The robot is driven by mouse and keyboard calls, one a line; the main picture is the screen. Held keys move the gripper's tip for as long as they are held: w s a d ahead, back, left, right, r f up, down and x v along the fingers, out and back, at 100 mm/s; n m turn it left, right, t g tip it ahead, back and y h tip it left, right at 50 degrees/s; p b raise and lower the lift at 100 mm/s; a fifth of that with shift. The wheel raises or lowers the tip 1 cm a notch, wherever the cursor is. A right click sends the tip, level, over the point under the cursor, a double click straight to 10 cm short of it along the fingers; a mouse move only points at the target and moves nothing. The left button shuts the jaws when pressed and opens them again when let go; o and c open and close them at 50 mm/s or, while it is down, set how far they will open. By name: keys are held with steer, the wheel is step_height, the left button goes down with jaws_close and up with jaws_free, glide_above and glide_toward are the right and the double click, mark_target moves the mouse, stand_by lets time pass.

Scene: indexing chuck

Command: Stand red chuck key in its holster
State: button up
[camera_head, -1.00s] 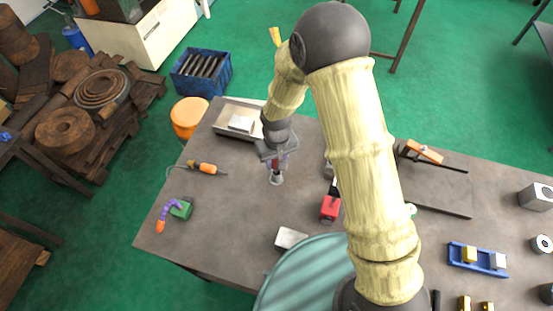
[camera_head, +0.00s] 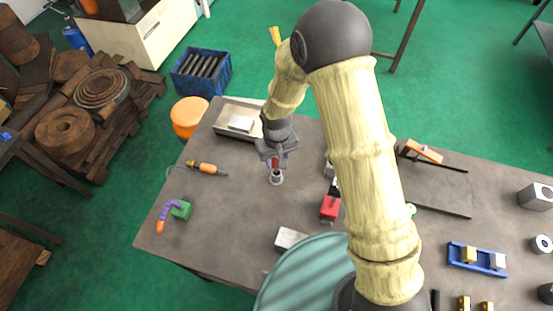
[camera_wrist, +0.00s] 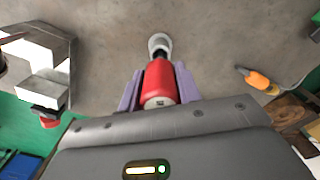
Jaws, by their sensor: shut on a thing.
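The red chuck key (camera_wrist: 159,82) is between the two purple fingers of my gripper (camera_wrist: 158,88), which is shut on its red handle. In the wrist view its dark shaft points at a pale round holster (camera_wrist: 160,42) on the table. In the head view the red key (camera_head: 275,164) shows below my gripper (camera_head: 274,158), directly above the small grey holster (camera_head: 276,179). The shaft end overlaps the holster's rim, and I cannot tell how far it is inside.
A metal tray (camera_head: 222,128) lies behind my gripper. An orange-handled tool (camera_head: 207,168) and a green-purple piece (camera_head: 181,208) lie left. The table between them is clear.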

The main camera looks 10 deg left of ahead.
steer(key=shift+r+p, duration=1.4)
steer(key=shift+r, duration=0.65)
steer(key=shift+f+b, duration=1.6)
steer(key=shift+f, duration=0.35)
stand_by(0.9)
steer(key=shift+s+f, duration=0.1)
steer(key=shift+f, duration=0.15)
